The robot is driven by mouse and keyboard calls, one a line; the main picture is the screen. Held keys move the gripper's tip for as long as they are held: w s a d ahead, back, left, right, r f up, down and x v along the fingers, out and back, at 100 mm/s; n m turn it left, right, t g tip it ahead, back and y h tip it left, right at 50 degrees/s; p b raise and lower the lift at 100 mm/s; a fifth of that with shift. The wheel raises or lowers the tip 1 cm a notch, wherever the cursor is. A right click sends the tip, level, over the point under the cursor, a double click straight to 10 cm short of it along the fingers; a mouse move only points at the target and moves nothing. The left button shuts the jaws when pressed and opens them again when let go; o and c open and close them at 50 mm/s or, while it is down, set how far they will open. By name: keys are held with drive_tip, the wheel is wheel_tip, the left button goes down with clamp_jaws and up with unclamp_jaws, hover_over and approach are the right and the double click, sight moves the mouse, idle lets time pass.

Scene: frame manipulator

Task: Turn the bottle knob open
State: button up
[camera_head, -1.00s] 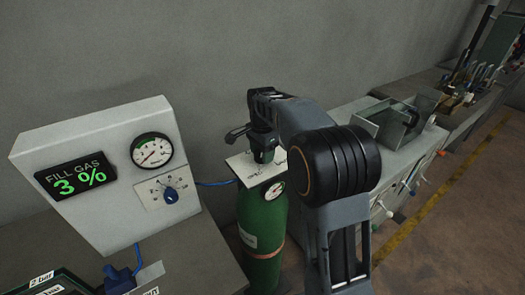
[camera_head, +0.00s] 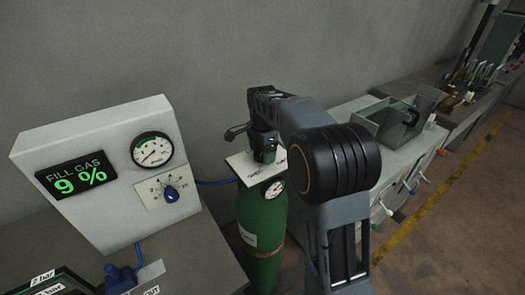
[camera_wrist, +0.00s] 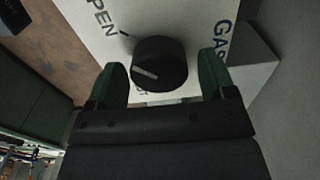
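The green gas bottle (camera_head: 262,230) stands upright between the grey panel and my arm. A white plate (camera_head: 243,168) is at its top, with a small gauge on the bottle's front. In the wrist view, a round black knob (camera_wrist: 159,64) with a pale pointer line sits on the white plate (camera_wrist: 178,22), near the letters "PEN" and "GAS". My gripper (camera_wrist: 165,75) has its two green-edged fingers spread on either side of the knob, with visible gaps. In the head view my gripper (camera_head: 264,148) is above the plate and hides the knob.
A grey panel (camera_head: 85,150) at left has a display reading "FILL GAS 9 %", a round gauge (camera_head: 152,150) and a blue knob (camera_head: 171,194). A blue hose runs from it toward the bottle. A bench (camera_head: 400,140) with levers stands at right.

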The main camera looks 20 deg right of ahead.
drive_tip(key=shift+o, duration=0.3)
wheel_tip(320, 180, up, 14)
idle(0.5)
drive_tip(key=shift+f, duration=0.1)
